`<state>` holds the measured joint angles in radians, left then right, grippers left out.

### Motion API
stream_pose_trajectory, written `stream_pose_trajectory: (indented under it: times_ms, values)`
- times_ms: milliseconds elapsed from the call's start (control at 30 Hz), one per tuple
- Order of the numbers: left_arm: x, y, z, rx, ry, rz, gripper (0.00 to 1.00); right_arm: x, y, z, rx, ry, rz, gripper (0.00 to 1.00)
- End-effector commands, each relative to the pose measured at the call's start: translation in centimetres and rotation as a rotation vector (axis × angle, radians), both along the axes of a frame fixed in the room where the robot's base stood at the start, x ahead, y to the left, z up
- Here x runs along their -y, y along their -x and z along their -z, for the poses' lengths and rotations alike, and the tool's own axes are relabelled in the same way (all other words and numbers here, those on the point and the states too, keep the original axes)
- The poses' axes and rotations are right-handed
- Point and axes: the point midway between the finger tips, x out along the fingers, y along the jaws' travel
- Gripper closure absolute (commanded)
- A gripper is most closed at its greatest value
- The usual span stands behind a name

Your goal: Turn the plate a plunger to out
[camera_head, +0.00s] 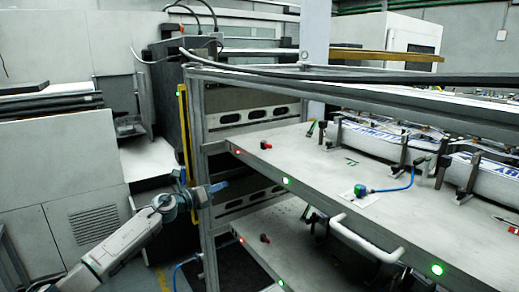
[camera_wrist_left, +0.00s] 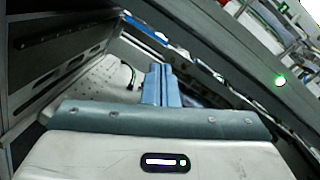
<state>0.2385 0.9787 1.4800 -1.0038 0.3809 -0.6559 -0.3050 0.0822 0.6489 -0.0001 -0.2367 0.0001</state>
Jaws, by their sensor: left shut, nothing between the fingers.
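Two grey plates are stacked in a metal frame. The upper plate (camera_head: 310,165) carries a small red plunger (camera_head: 265,145) near its left end; the lower plate (camera_head: 285,222) carries another red plunger (camera_head: 264,238). I cannot read which plate is A, nor tell how either plunger is set. My left gripper (camera_head: 219,187) is at the frame's left upright, below the upper plate's edge and left of both plungers, touching neither. In the left wrist view its blue fingers (camera_wrist_left: 160,84) are together and empty. No plunger is clear there. My right gripper is not in view.
The frame's upright post (camera_head: 208,225) stands close beside my left gripper. Green lights (camera_head: 285,181) and red lights mark the plate edges. A blue cable (camera_head: 398,187) runs over the upper plate.

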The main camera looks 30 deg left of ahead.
Motion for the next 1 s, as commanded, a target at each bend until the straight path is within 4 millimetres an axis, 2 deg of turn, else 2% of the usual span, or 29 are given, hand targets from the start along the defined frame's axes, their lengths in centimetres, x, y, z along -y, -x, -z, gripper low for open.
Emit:
stream_pose_trajectory:
  times_ms: [33,100,233,367,567,733,1000]
  values:
    - [0.8,0.3,-4.3,0.043,-0.133,0.037,1.00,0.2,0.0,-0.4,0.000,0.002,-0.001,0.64]
    - [1.8,0.8,-7.7,0.082,-0.276,0.071,1.00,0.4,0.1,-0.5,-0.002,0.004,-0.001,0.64]
    - [2.8,1.5,-11.1,0.120,-0.432,0.104,1.00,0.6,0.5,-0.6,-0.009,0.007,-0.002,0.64]
    - [3.2,1.4,-11.9,0.131,-0.471,0.110,1.00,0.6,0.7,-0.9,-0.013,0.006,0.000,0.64]
    - [3.7,-0.1,-12.2,0.133,-0.463,0.109,1.00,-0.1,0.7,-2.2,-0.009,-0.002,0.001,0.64]
    - [4.6,-2.1,-12.2,0.132,-0.460,0.109,1.00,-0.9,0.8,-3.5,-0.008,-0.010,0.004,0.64]
    - [6.2,-5.8,-12.2,0.130,-0.460,0.110,1.00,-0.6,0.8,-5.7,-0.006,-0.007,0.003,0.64]
